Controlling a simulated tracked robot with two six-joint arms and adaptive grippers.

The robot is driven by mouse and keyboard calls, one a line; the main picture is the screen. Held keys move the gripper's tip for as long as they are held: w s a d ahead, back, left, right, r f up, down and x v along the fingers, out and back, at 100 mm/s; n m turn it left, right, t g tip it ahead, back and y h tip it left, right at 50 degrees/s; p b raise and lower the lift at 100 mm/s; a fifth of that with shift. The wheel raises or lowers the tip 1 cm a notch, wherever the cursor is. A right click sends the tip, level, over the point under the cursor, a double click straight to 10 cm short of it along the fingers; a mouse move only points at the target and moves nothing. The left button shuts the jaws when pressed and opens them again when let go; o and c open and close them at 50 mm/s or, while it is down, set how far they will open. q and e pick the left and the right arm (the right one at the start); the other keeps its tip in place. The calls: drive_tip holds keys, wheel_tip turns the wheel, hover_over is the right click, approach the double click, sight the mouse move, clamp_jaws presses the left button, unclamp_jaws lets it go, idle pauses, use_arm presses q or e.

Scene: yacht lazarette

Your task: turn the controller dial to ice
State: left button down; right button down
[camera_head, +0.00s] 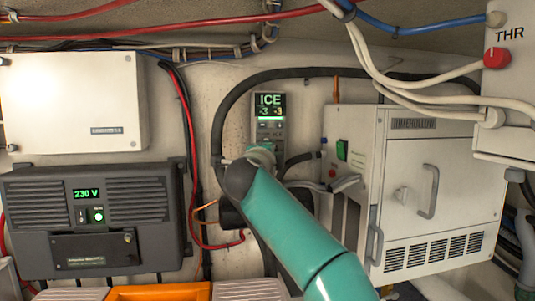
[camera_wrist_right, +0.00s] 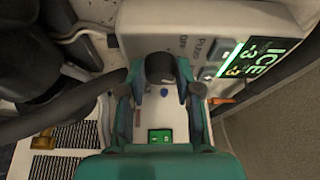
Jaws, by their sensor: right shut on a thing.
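The controller (camera_head: 270,105) is a narrow grey panel on the back wall. Its lit green display reads ICE with "-3 -3" below it. The controller also shows at the upper right of the right wrist view (camera_wrist_right: 200,22), with its display sideways. My right gripper (camera_wrist_right: 158,82) is shut on the dark dial (camera_wrist_right: 160,67), one finger on each side of it. In the head view my right gripper (camera_head: 260,156) and teal arm hide the dial and the panel's lower part. My left gripper is in neither view.
A white vented cabinet (camera_head: 440,170) with a handle stands right of the controller. A dark 230 V unit (camera_head: 95,222) and a white box (camera_head: 72,103) are at left. An orange object (camera_head: 160,292) is at the bottom.

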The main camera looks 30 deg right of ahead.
drive_tip(key=shift+f, duration=0.25)
drive_tip(key=c, duration=0.8)
unclamp_jaws()
drive_tip(key=shift+d, duration=0.15)
drive_tip(key=shift+r, duration=0.1)
drive_tip(key=shift+s+r, duration=0.1)
drive_tip(key=v, duration=1.1)
drive_tip(key=shift+s+a, duration=0.2)
drive_tip(key=shift+a, duration=0.2)
drive_tip(key=shift+f, duration=0.2)
